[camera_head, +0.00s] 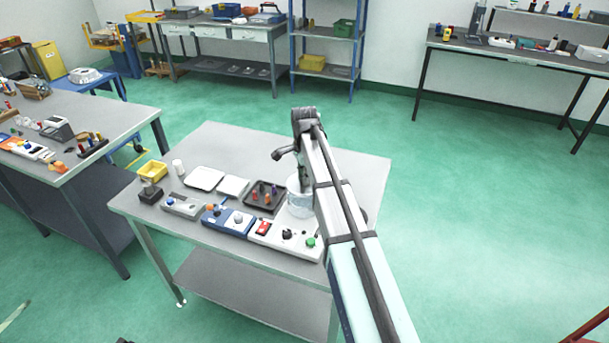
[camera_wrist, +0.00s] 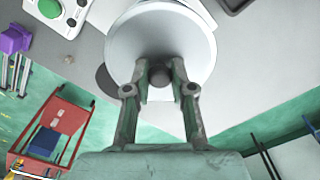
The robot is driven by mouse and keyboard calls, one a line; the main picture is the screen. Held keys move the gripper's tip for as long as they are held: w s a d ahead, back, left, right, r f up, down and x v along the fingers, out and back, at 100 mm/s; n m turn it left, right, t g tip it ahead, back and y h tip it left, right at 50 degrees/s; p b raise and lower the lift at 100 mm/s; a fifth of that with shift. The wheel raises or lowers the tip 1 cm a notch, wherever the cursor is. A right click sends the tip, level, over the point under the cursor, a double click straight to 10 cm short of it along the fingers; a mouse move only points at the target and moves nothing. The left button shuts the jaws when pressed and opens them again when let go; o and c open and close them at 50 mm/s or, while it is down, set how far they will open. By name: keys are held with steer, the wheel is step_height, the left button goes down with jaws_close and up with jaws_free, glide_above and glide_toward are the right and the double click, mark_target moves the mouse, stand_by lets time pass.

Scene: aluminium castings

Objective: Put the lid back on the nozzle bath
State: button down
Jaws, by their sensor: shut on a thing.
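The nozzle bath (camera_head: 299,205) is a pale, round pot near the right end of the items on the grey table, partly hidden by my arm. In the wrist view my gripper (camera_wrist: 160,76) is shut on a small dark knob. The knob stands at the middle of a round white lid (camera_wrist: 135,45), which fills the top centre of that view. The lid hides what lies below it, so I cannot tell whether it rests on the bath or is held just above. In the head view my arm hides the fingertips.
A dark tray (camera_head: 252,207) with small coloured pieces lies left of the bath. A control box with a green button (camera_head: 311,242) stands in front of it. White trays (camera_head: 205,178) and a yellow bin (camera_head: 153,171) are further left. The table's right and back parts are clear.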

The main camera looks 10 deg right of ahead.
step_height(320, 180, down, 3)
steer(key=shift+f+b, duration=0.15)
steer(key=shift+b, duration=0.75)
steer(key=shift+f, duration=0.95)
steer(key=shift+f, duration=0.2)
stand_by(1.5)
steer(key=shift+c, duration=2.1)
jaws_free()
steer(key=shift+r, duration=0.15)
steer(key=shift+r+p, duration=2.15)
steer(key=shift+r, duration=1.25)
jaws_close()
